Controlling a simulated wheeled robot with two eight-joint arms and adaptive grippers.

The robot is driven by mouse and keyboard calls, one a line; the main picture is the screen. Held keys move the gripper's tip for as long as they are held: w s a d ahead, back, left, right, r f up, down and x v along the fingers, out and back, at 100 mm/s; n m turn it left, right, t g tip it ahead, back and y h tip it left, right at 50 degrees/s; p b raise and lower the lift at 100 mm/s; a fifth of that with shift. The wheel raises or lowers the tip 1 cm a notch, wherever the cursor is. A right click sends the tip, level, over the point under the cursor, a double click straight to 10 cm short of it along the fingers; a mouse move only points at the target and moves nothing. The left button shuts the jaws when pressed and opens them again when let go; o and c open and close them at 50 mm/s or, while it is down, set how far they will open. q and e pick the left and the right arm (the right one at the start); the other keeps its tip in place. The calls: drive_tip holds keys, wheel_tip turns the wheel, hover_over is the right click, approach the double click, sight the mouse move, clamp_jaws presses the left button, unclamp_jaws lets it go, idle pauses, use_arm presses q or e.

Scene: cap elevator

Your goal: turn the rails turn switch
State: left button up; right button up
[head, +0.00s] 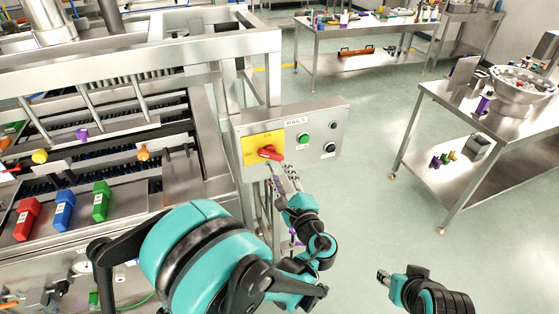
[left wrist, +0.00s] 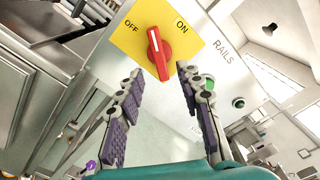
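The rails turn switch is a red knob (head: 269,153) on a yellow plate (head: 250,147) on the grey panel labelled RAILS. In the left wrist view the red knob (left wrist: 158,55) shows a white mark near its top end, between the OFF and ON labels. My left gripper (head: 283,170) is just below the knob in the head view. In the left wrist view my left gripper (left wrist: 159,72) is open, its purple-padded fingers apart, with the knob's lower end near the gap between the tips. Whether they touch it is unclear. My right gripper (head: 384,277) is low at the right, its fingers unclear.
A green button (head: 303,138) and black knobs (head: 330,147) sit right of the switch on the panel. The metal machine frame (head: 170,52) stands left. A steel table (head: 490,125) stands at the right, with free floor (head: 370,170) between.

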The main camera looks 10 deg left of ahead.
sight(272, 158)
use_arm(q)
drive_tip(key=x, duration=0.6)
drive_tip(key=shift+w+a, duration=0.3)
